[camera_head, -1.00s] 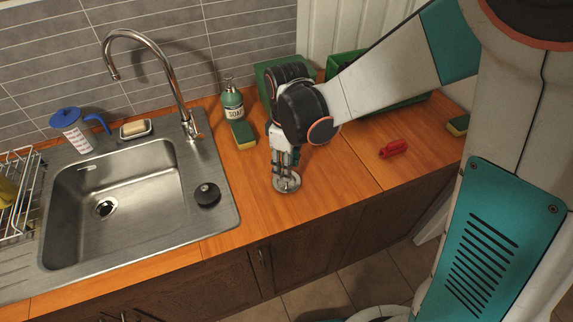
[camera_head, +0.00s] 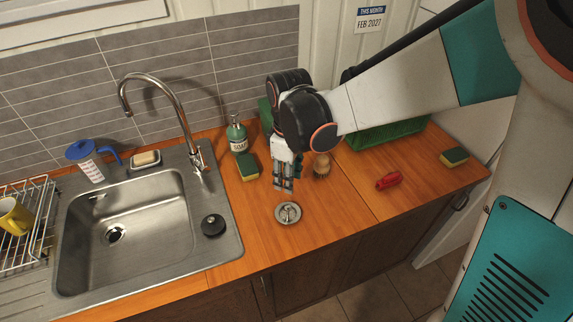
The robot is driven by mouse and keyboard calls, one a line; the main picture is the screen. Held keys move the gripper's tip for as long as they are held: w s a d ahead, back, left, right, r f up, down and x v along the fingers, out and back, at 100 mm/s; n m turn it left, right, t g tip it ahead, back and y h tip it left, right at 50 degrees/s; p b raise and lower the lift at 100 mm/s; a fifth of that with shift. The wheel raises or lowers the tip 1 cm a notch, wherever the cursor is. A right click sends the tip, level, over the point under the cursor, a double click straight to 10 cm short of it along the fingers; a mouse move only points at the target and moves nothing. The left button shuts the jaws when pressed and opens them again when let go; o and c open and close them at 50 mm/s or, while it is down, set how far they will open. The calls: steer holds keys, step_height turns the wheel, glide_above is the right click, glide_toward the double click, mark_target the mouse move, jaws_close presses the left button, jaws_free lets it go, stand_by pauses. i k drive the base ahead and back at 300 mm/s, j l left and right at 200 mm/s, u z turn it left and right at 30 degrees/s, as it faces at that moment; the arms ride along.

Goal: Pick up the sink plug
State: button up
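A round metal sink plug (camera_head: 288,214) with a raised centre lies flat on the wooden counter, right of the sink. My gripper (camera_head: 284,188) points down above it, with a visible gap between the fingertips and the plug. The fingers hold nothing that I can see. They look close together, but from this angle I cannot tell whether they are open or shut. A black round piece (camera_head: 213,225) with a small knob sits on the sink's right ledge; I cannot tell if it is another plug.
The steel sink (camera_head: 226,258) and tap (camera_head: 160,82) are left. A soap bottle (camera_head: 237,137), sponge (camera_head: 248,168) and brush (camera_head: 321,166) stand near my gripper. A red object (camera_head: 388,180), green crate (camera_head: 392,134) and second sponge (camera_head: 454,157) are right. The counter around the plug is clear.

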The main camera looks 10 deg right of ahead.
mark_target(212, 224)
steer(key=u, duration=1.25)
